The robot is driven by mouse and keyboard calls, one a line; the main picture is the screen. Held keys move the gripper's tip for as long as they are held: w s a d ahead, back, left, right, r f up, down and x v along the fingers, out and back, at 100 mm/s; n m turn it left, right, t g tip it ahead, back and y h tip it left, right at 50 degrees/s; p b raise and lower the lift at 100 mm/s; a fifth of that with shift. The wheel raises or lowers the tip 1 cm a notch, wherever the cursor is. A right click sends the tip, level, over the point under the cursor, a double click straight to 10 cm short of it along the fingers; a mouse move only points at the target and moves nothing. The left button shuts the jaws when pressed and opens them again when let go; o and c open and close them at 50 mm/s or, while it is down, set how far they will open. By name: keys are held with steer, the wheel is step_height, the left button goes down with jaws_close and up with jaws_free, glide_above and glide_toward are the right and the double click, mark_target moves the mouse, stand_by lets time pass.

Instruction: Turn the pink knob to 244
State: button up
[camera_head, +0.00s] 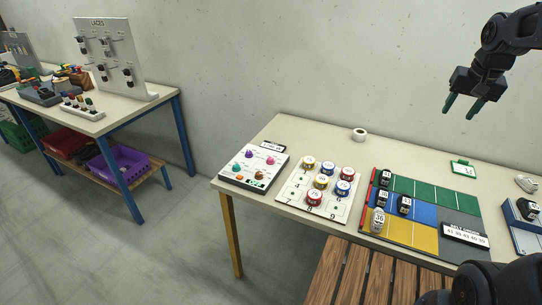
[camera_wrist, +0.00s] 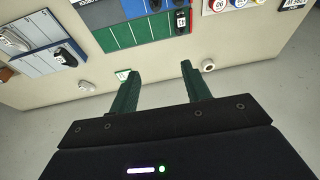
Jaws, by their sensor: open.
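The pink knob (camera_head: 270,160) sits on a white control panel (camera_head: 281,174) at the left end of the near table, with several other coloured knobs around it. The number its pointer marks is too small to read. My gripper (camera_head: 460,108) is open and empty, raised high at the right, far from the knob. In the wrist view my gripper's green fingers (camera_wrist: 161,72) are apart with nothing between them.
Right of the panel are a white board (camera_head: 292,196) with numbered discs and a green, blue and yellow mat (camera_head: 426,238) with shoes. A white tape roll (camera_head: 359,134) lies at the back. A wooden bench (camera_head: 350,275) stands in front. Another table (camera_head: 95,125) stands at far left.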

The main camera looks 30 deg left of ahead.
steer(key=w+a+f+g, duration=0.1)
steer(key=w+a, duration=0.3)
steer(key=a, duration=0.3)
steer(key=w+a+f, duration=0.1)
steer(key=w+a, duration=0.3)
steer(key=a, duration=0.2)
steer(key=g, duration=0.2)
glide_above(271, 158)
step_height(271, 158, down, 24)
steer(key=shift+n, duration=0.3)
step_height(271, 158, down, 11)
steer(key=shift+s+r, duration=0.1)
steer(key=shift+r, duration=0.1)
steer(key=c, duration=1)
